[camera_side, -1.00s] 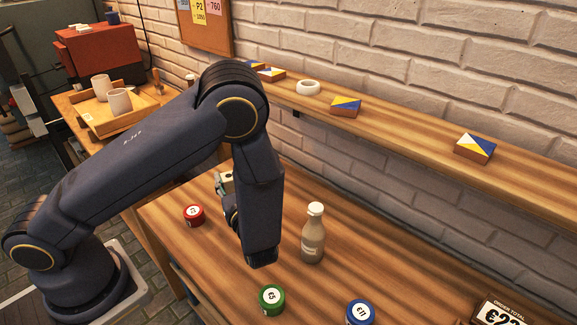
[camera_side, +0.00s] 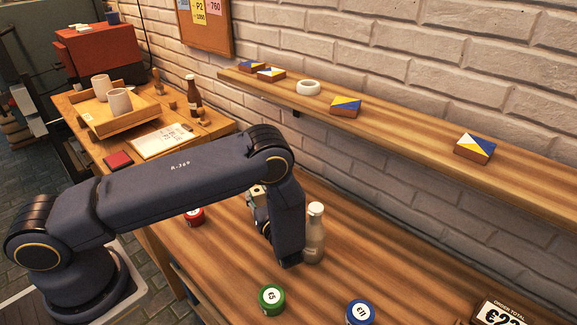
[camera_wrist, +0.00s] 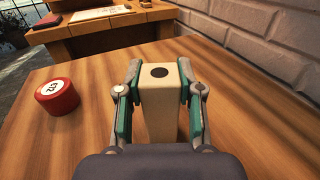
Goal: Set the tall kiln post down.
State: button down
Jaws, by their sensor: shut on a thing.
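The tall kiln post (camera_wrist: 160,110) is a beige square block with a dark round hole in its top. It stands upright between the teal-padded fingers of my gripper (camera_wrist: 159,85) in the wrist view, and the fingers are shut on its two sides. In the side view only a beige top part of the post (camera_side: 257,193) shows beside my arm. The rest, and most of my gripper (camera_side: 263,222), are hidden behind the arm. I cannot tell whether the post's foot touches the wooden table (camera_side: 225,263).
A capped grey bottle (camera_side: 315,236) stands close right of my arm. A red pot (camera_wrist: 57,97) is left of the post. A green pot (camera_side: 271,299) and a blue pot (camera_side: 360,313) are near the front. The wall shelf (camera_side: 400,124) runs behind. Bare wood surrounds the post.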

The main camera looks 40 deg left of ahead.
jog(key=shift+f, duration=0.1)
jog(key=c, duration=0.7)
grip_release()
jog(key=shift+c, duration=0.2)
